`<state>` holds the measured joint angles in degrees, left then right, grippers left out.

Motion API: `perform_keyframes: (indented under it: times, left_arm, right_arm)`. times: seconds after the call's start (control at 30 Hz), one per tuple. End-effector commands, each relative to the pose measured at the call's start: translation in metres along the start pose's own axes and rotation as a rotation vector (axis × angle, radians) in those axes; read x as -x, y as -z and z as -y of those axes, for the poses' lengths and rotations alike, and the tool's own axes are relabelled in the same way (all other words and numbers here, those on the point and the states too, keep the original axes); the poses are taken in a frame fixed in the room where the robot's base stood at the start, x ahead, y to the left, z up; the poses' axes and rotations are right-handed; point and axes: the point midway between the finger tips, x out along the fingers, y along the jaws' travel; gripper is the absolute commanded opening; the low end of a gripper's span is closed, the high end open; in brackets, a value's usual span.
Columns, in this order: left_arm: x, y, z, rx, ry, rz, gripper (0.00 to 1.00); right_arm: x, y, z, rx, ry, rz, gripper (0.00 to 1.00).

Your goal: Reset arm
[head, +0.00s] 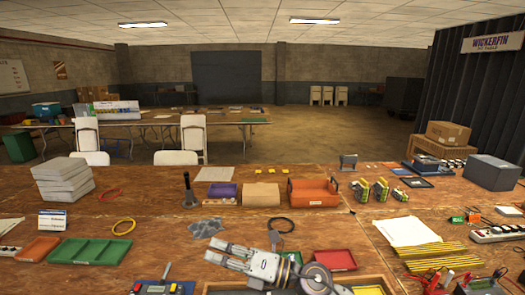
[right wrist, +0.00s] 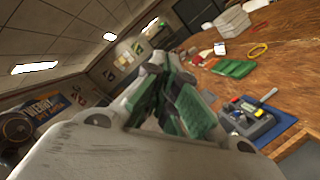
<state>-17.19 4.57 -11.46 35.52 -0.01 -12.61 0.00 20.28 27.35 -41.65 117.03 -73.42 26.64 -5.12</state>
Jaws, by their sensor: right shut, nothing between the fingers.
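My right gripper (head: 216,251) is over the front middle of the wooden table in the head view. My right arm reaches in from the bottom edge, and the gripper points left. Its fingers are shut with nothing between them. In the right wrist view, the gripper (right wrist: 172,105) shows its green finger pads close together, tilted, with the table beyond on the right. My left gripper is in neither view.
A green tray (head: 88,251) lies at the left and a red tray (head: 335,260) right of my gripper. A device with a lever (head: 160,287) sits at the front edge. Yellow strips (head: 437,255) lie at the right. An orange toolbox (head: 313,192) stands behind.

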Motion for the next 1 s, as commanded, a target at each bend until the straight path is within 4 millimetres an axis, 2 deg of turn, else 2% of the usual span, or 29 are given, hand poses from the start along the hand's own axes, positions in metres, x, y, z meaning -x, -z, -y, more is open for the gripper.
perform_keyframes:
  times: [0.23,0.47,0.7,0.87,1.0]
  left_arm:
    - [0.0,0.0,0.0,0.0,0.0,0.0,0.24]
    - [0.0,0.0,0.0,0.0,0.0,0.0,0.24]
    - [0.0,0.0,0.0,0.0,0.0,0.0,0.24]
    - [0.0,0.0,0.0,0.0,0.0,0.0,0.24]
    - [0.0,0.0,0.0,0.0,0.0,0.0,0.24]
  right_arm:
    - [0.018,-0.048,-0.015,-0.199,-0.071,0.287,0.0]
    - [0.052,-0.087,-0.009,-0.394,-0.103,0.548,0.0]
    - [0.1,-0.116,0.014,-0.608,-0.103,0.813,0.0]
    - [0.137,-0.123,0.037,-0.754,-0.084,0.984,0.0]
    - [0.17,-0.121,0.06,-0.883,-0.055,1.129,0.0]
